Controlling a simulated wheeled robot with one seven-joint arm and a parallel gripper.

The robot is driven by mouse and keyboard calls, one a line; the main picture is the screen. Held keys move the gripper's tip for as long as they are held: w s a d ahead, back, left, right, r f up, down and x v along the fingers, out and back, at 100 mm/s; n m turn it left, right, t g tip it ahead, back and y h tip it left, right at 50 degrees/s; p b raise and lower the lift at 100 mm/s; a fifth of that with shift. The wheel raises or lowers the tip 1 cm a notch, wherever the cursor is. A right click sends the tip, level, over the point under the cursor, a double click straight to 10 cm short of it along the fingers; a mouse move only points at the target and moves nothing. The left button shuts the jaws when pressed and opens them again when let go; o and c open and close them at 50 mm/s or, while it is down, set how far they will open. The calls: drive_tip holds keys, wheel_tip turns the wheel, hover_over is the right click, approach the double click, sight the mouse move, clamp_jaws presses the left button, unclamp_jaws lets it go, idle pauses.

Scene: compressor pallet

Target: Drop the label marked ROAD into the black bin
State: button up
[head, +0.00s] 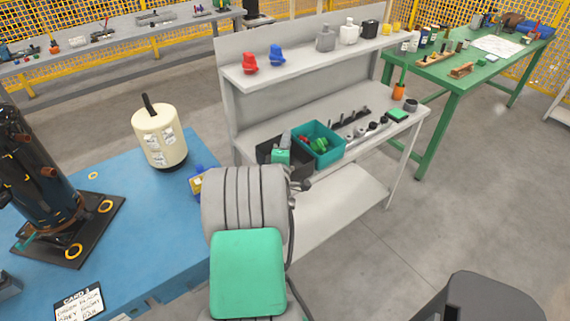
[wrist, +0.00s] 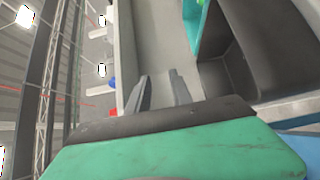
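A cream cylinder (head: 160,138) with a black stem stands on the blue pallet and bears several white labels (head: 155,142). Their print is too small to read, so I cannot tell which is marked ROAD. A black bin (head: 265,152) sits on the grey bench beside a teal bin, partly hidden by my arm. In the wrist view the black bin (wrist: 240,62) is at the right, close beside my gripper (wrist: 161,76). The two grey fingers are apart, with nothing visible between them. In the head view my arm hides the fingers.
The teal bin (head: 322,150) holds red and green items. Small parts line the grey bench to its right. A dark machine (head: 35,170) stands on the blue pallet (head: 150,215) at left. A card (head: 80,303) lies at its front. Open floor is at right.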

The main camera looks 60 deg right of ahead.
drive_tip(key=b+v, duration=0.1)
drive_tip(key=v, duration=0.6)
drive_tip(key=shift+s+a+b, duration=0.15)
drive_tip(key=shift+a+b, duration=0.15)
drive_tip(key=shift+a, duration=0.05)
